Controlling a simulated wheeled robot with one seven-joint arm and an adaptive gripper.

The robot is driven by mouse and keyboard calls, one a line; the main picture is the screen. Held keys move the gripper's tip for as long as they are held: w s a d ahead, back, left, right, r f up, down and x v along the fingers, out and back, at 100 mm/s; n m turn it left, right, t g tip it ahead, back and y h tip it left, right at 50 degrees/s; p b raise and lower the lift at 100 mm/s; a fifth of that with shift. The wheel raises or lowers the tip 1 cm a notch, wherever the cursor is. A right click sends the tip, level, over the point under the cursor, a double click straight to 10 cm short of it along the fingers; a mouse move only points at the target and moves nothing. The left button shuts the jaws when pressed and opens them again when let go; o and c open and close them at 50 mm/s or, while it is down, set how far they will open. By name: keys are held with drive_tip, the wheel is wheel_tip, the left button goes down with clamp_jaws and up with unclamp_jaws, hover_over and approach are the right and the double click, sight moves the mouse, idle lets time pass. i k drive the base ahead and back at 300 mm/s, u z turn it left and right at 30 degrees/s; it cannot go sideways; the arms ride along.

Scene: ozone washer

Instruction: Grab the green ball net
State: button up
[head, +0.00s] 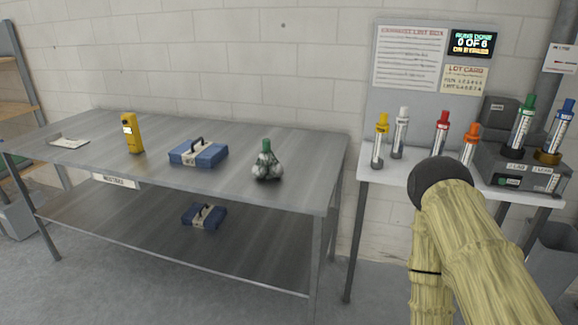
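The ball net (267,167) stands on the steel table's top, toward its front right. It has a green neck on top and a net bulging with pale grey-white balls below. It looks upright, and nothing touches it. My arm, in a yellowish sleeve with a dark round joint, rises at the right of the head view, well to the right of the net. My gripper is not in view.
The steel table (225,172) also bears a blue case (198,153), a yellow meter (132,133) and a white paper (69,143). Another blue case (204,216) lies on its lower shelf. Several colour-capped tubes stand on the white side table (400,173) behind my arm.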

sight(266, 158)
drive_tip(key=z, duration=0.05)
drive_tip(key=i, duration=0.6)
drive_tip(key=u, duration=1.25)
